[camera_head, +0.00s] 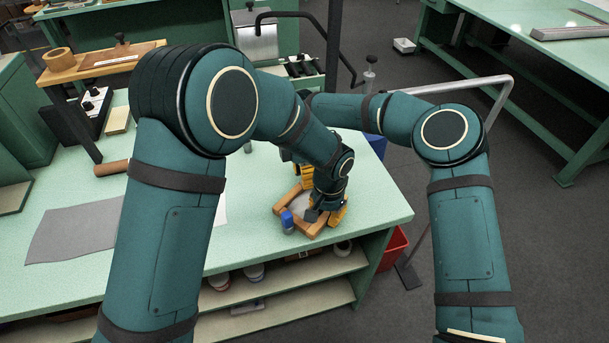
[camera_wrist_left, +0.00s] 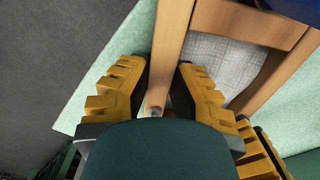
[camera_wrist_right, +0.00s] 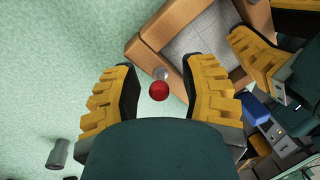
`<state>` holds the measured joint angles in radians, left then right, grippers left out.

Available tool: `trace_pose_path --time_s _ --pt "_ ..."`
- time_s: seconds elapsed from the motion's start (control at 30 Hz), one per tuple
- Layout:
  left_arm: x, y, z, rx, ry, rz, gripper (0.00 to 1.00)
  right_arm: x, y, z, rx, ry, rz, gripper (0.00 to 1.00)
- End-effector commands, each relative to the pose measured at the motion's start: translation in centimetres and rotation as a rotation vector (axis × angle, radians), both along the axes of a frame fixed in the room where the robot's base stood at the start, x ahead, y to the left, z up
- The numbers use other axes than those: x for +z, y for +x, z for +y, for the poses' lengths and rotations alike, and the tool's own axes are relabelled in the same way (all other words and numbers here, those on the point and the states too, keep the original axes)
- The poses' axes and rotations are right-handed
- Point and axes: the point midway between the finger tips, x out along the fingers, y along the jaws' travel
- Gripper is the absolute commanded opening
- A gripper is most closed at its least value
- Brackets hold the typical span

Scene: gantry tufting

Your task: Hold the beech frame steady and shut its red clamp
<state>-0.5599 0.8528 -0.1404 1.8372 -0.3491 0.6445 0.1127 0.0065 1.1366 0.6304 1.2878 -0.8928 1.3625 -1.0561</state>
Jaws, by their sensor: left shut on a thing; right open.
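The beech frame (camera_head: 312,229), with pale grey cloth across it, lies near the bench's right end. My left gripper (camera_head: 338,214) is shut on one of its rails; the left wrist view shows that rail (camera_wrist_left: 173,38) between the yellow fingers. In the right wrist view the frame (camera_wrist_right: 183,18) lies ahead, with the red clamp's round red knob (camera_wrist_right: 159,91) and a small metal part by its near corner. My right gripper (camera_wrist_right: 160,68) is open, its fingers on either side of the knob and apart from it. In the head view the clamp is hidden by my arms.
A blue object (camera_head: 287,219) stands at the frame's front left corner. A small grey cylinder (camera_wrist_right: 58,153) shows in the right wrist view. A red bin (camera_head: 392,246) stands below the bench's right end.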

Motion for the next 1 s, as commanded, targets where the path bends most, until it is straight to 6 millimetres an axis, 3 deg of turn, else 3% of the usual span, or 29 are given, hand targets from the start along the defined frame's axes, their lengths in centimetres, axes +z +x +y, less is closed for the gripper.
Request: trace_pose_path --time_s 0.27,0.37,0.4,1.0 --pt "-0.11 -0.03 0.09 0.001 0.001 0.002 0.00 -0.12 -0.01 0.01 0.000 0.000 -0.001 0.43" --pt "-0.11 -0.03 0.09 0.001 0.001 0.002 0.00 -0.11 -0.01 0.01 0.000 0.000 -0.001 0.14" --pt "-0.11 -0.03 0.09 0.001 0.001 0.002 0.00 -0.11 -0.02 0.02 0.000 0.000 -0.001 0.00" --pt "-0.11 -0.06 0.06 0.000 0.002 0.002 0.00 0.01 -0.21 0.19 0.003 -0.076 -0.101 0.00"
